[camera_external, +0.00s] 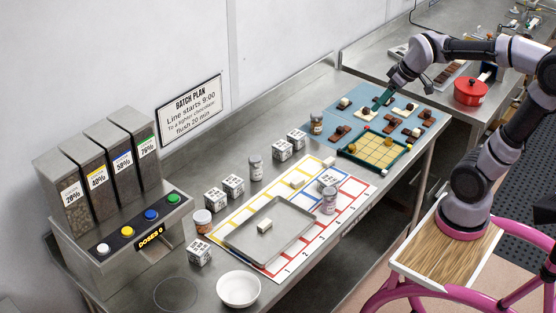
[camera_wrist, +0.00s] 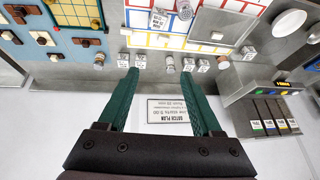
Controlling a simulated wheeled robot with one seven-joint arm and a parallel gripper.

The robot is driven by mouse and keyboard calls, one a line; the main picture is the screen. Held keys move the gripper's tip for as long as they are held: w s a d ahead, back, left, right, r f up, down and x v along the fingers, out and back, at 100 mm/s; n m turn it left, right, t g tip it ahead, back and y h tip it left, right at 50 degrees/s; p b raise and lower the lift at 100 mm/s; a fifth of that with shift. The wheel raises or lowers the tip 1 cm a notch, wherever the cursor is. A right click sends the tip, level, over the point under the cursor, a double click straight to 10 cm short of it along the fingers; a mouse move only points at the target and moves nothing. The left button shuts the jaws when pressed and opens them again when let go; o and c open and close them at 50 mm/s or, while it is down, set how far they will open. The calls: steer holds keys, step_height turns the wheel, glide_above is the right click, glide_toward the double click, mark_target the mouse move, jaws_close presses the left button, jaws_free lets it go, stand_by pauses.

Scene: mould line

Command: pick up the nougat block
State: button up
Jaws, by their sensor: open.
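Several small cream blocks are in view and I cannot tell which is the nougat block. One cream block (camera_external: 265,225) lies on the metal tray (camera_external: 240,246). My gripper (camera_external: 382,101) is open and empty, above the blue board at the far right, apart from these blocks. In the wrist view my gripper (camera_wrist: 158,82) shows two green fingers spread wide, with the wall sign between them.
The blue board (camera_external: 335,112) holds dark and cream pieces. A yellow gridded tray (camera_external: 375,152) is beside it. White marked cubes (camera_external: 282,150) and jars (camera_external: 255,167) stand around the sheet. A white bowl (camera_external: 238,290), dispenser (camera_external: 125,235) and red pot (camera_external: 470,92) are farther out.

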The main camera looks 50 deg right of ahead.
steer(key=w+d+f+n+g, duration=0.25)
steer(key=w+f+n, duration=0.3)
steer(key=w, duration=0.35)
steer(key=n+g+h, duration=0.1)
steer(key=n+g, duration=0.2)
steer(key=n, duration=0.8)
glide_above(329, 160)
steer(key=f, duration=2.6)
steer(key=shift+s+d+f, duration=0.1)
steer(key=shift+s+f, duration=0.15)
steer(key=shift+s, duration=0.15)
steer(key=f, duration=0.5)
steer(key=shift+w+f, duration=0.3)
steer(key=shift+w, duration=0.1)
jaws_close()
